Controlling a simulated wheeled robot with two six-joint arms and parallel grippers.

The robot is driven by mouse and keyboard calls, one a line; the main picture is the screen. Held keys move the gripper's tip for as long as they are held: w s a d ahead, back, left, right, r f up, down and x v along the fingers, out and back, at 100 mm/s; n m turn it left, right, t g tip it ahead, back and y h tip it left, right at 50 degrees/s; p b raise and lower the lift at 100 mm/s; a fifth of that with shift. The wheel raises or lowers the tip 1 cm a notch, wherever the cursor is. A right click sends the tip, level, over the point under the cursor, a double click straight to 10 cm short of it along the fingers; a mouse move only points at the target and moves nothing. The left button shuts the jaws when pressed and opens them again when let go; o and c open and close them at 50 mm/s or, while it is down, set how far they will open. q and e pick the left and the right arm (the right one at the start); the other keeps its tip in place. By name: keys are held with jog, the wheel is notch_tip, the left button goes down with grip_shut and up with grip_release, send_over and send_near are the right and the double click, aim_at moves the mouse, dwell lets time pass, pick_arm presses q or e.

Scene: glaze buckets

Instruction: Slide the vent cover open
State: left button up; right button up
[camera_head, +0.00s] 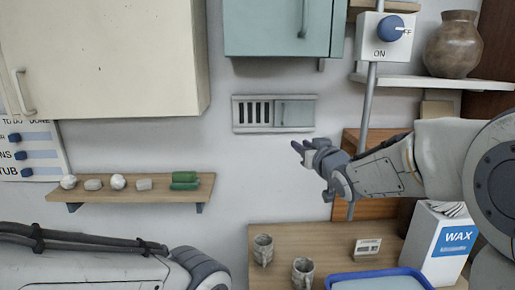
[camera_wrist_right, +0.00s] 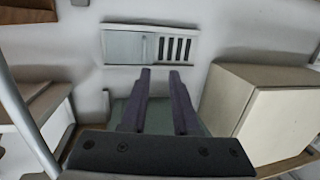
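The vent (camera_head: 237,114) is a pale rectangular frame on the wall below the teal cabinet. Dark slots show in its left half, and its plain grey cover plate (camera_head: 295,113) with a small upright grip sits over the right half. The right wrist view, which looks turned over, shows the cover plate (camera_wrist_right: 124,47) on the left and the slots (camera_wrist_right: 175,48) on the right. My right gripper (camera_head: 297,148) is below and right of the vent, apart from it. Its fingers (camera_wrist_right: 160,73) are spread with nothing between them. My left gripper is out of view.
A teal cabinet (camera_head: 275,28) hangs above the vent and a cream cabinet (camera_head: 110,60) to its left. A switch box (camera_head: 372,50) on a pole stands right. A shelf (camera_head: 130,190) with small objects and a table (camera_head: 285,235) with mugs (camera_head: 263,250) are below.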

jog(key=s+a+f+n+g+h, duration=0.1)
jog(key=s+a+f+g, duration=0.3)
jog(key=s+f, duration=0.45)
jog(key=s+a+f+n+g, duration=0.1)
jog(key=s+a+f+g, duration=0.35)
jog(key=s+f, duration=0.35)
jog(key=s+f+n+g+h, duration=0.1)
jog(key=s+f+g, duration=0.2)
jog(key=s, duration=0.9)
jog(key=s+d+f+n+g+h+b, duration=0.1)
jog(key=s+f+g, duration=0.3)
jog(key=s, duration=0.8)
jog(key=shift+s+d+f+n+g, duration=0.15)
jog(key=shift+s+n+g, duration=0.15)
jog(key=shift+n+g, duration=0.15)
